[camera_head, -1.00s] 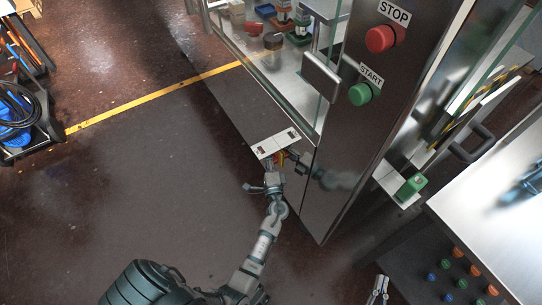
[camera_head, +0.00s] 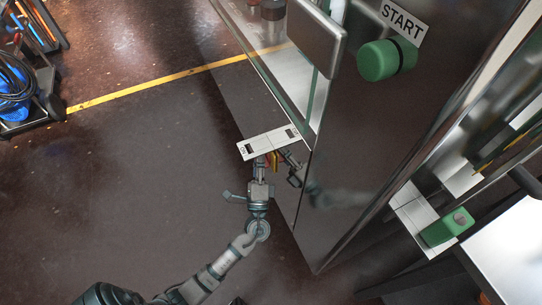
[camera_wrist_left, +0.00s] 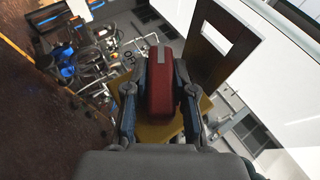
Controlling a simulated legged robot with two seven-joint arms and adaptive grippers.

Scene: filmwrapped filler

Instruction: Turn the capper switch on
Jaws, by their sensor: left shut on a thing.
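The capper's switch is a red handle (camera_wrist_left: 160,82) on a yellow plate (camera_wrist_left: 160,132), seen close up in the left wrist view. In the head view only a small red and yellow bit of it (camera_head: 273,158) shows, just below a white panel (camera_head: 268,142) with two dark slots low on the cabinet's side. My left gripper (camera_head: 277,162) is at the switch; in the left wrist view its fingers (camera_wrist_left: 160,95) lie on both sides of the red handle and are shut on it. The handle's exact turn angle cannot be told. My right gripper is not in view.
The dark metal cabinet carries a green START button (camera_head: 386,60) and a door handle (camera_head: 303,35) above the panel. A green-topped fixture (camera_head: 446,228) and a metal table (camera_head: 510,255) stand at right. Open floor (camera_head: 130,180) lies left, with a cart (camera_head: 25,95) farther left.

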